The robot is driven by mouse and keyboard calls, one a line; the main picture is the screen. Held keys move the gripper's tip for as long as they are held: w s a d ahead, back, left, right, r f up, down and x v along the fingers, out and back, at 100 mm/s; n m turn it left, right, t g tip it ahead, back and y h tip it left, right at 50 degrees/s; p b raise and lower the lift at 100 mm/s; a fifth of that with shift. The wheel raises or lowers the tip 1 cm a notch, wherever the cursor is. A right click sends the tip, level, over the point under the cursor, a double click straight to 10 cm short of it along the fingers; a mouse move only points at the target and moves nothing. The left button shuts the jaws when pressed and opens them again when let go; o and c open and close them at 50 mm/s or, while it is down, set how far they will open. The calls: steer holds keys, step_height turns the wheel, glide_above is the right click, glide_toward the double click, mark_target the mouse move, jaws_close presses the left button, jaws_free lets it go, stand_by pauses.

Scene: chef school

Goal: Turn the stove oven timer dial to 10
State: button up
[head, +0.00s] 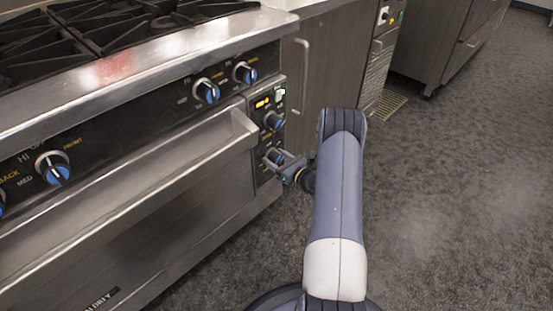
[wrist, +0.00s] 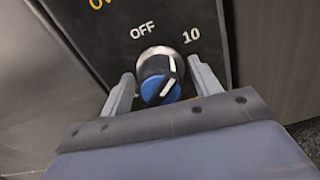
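The timer dial (wrist: 158,80) is a blue-faced knob with a black grip and a silver ring, on a black panel marked OFF and 10. Its white line has its upper end between the OFF and 10 marks. My gripper (wrist: 161,75) is open, with one finger on each side of the dial and small gaps showing. In the head view my gripper (head: 281,168) is at the lower dial of the oven's right-hand control panel (head: 263,139), partly covering that dial.
Another knob (head: 272,120) and a small lit display (head: 263,103) sit above on the same panel. The oven door handle (head: 243,130) juts out just left of it. A cabinet (head: 332,60) stands to the right. The grey floor (head: 450,200) at right is clear.

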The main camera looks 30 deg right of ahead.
steer(key=c, duration=0.9)
steer(key=shift+o, duration=0.2)
steer(key=shift+m+b, duration=0.45)
steer(key=shift+m, duration=0.45)
steer(key=o, duration=1)
steer(key=shift+c, duration=0.2)
steer(key=p+v, duration=0.2)
steer(key=v, duration=0.8)
steer(key=shift+s, duration=0.35)
steer(key=shift+d, duration=0.15)
